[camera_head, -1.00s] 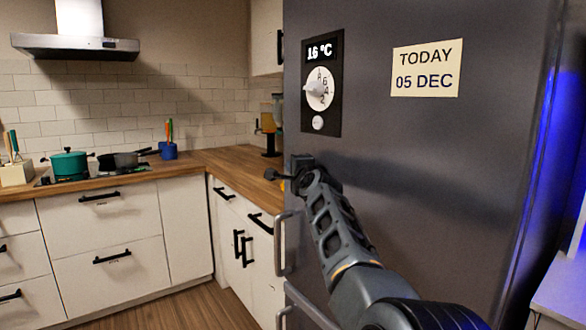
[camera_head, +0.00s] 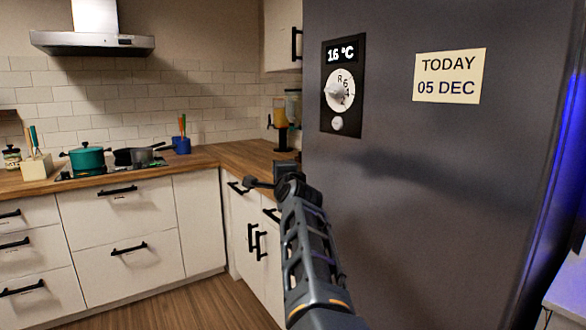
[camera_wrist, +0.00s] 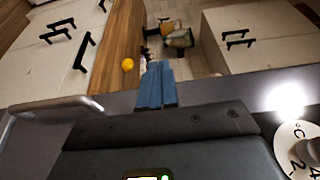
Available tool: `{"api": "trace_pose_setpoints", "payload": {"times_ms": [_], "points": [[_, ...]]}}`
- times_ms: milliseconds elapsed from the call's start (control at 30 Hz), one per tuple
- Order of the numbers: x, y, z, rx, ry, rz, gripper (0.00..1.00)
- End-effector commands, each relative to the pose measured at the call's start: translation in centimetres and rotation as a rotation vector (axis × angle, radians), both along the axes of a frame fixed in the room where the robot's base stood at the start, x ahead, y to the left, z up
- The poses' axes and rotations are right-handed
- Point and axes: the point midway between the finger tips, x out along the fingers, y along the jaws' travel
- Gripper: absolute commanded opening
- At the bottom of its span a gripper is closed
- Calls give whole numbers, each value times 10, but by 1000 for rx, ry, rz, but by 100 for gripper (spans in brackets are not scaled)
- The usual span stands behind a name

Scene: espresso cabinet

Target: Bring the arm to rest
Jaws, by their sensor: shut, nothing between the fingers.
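My gripper (camera_wrist: 157,86) shows in the wrist view with its two blue fingers pressed together and nothing between them. In the head view my arm reaches up from the bottom centre, in front of the grey fridge (camera_head: 400,220) and the counter's right end. The gripper's dark end (camera_head: 262,184) shows there only small, and its fingers cannot be made out. The gripper is held in the air and no contact shows.
The fridge has a temperature dial (camera_head: 339,91), also in the wrist view (camera_wrist: 303,155), and a door handle (camera_wrist: 60,106). A wooden counter (camera_head: 232,158) stands left of it, above white drawers (camera_head: 120,235). A yellow round object (camera_wrist: 127,64) lies on the counter. Floor shows at bottom left.

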Motion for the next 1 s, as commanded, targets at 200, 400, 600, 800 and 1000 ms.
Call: {"api": "trace_pose_setpoints", "payload": {"times_ms": [200,400,600,800,1000], "points": [[-12,22,0,0,0,1,0],[-21,5,-28,-55,2,-27,0],[-56,-66,-108,-264,-3,-107,0],[-114,-134,-181,-498,-7,-162,0],[-187,-186,-239,-719,-7,-185,0]]}}
